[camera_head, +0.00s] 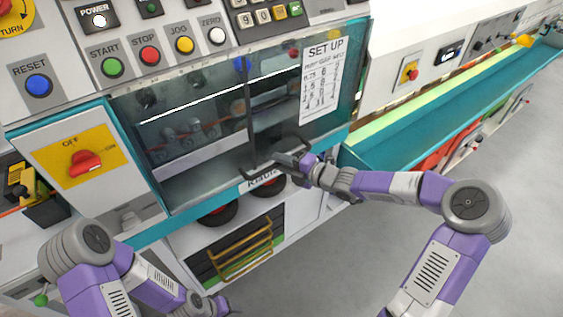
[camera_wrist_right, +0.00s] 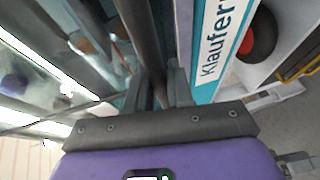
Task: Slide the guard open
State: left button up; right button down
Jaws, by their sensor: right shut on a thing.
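The guard (camera_head: 275,112) is a see-through pane on the front of the machine in the head view, with a dark upright edge near its middle. A dark bar handle (camera_head: 256,173) runs along its lower part. My right gripper (camera_head: 284,160) is shut on the handle. In the right wrist view the dark handle bar (camera_wrist_right: 147,45) passes between the two fingers of my right gripper (camera_wrist_right: 160,88). My left gripper (camera_head: 220,304) is low at the bottom edge of the head view, away from the guard, and its fingers are too unclear to read.
A control panel with START (camera_head: 112,67) and other buttons sits above the guard. A red rotary switch (camera_head: 85,163) is to the left. A set-up sheet (camera_head: 322,75) is at the window's right. Reels (camera_head: 218,213) and a yellow-railed rack (camera_head: 245,252) are below. Grey floor (camera_head: 350,260) is open at lower right.

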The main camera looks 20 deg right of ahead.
notch_tip(320, 180, up, 38)
jog(key=p, duration=2.7)
jog(key=shift+f, duration=0.25)
jog(key=c, duration=1.1)
grip_release()
jog(key=v, duration=0.7)
jog(key=shift+s, duration=0.2)
jog(key=shift+d, duration=0.15)
